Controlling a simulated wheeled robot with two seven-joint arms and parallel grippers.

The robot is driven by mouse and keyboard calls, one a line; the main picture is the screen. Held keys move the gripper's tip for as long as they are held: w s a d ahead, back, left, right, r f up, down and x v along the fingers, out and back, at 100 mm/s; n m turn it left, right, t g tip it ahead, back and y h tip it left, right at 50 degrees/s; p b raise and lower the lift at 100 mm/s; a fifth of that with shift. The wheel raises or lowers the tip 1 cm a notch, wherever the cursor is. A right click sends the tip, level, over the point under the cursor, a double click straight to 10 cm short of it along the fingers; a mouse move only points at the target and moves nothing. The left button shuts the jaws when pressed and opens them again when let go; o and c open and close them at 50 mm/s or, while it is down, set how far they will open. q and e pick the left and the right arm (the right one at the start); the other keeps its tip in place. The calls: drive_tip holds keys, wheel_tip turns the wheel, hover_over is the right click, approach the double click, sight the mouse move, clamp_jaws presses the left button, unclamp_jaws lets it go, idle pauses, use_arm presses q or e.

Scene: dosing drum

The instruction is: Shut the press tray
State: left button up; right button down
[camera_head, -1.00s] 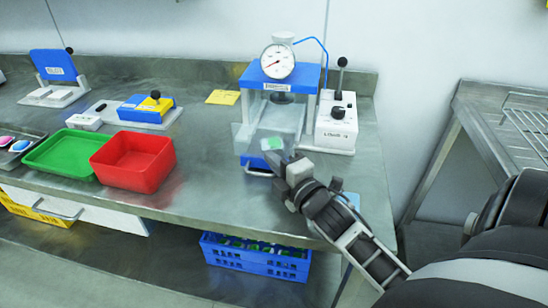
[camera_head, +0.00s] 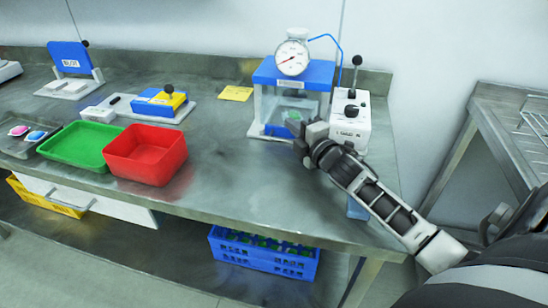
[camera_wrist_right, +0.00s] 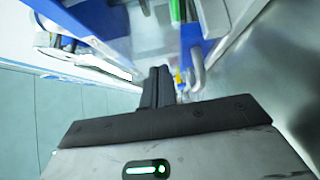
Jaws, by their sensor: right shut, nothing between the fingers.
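The press (camera_head: 262,75) has a blue top, pale legs and a round dial gauge (camera_head: 292,57). Its tray (camera_head: 278,130), with a blue front, sits within the press frame. A small green piece (camera_head: 293,115) shows inside behind a clear guard. My right gripper (camera_head: 306,135) is shut and empty at the front right of the press, close to the tray front. Its closed fingers also show in the right wrist view (camera_wrist_right: 158,86), near a blue part with a grey handle (camera_wrist_right: 195,72). Contact cannot be told. My left gripper is not in view.
A white control box (camera_head: 343,125) with a lever stands right of the press. A red bin (camera_head: 146,160) and a green tray (camera_head: 78,150) stand left. The bench between the red bin and the press is clear. A blue crate (camera_head: 262,262) sits below.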

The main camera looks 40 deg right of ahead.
drive_tip(key=shift+d, duration=0.4)
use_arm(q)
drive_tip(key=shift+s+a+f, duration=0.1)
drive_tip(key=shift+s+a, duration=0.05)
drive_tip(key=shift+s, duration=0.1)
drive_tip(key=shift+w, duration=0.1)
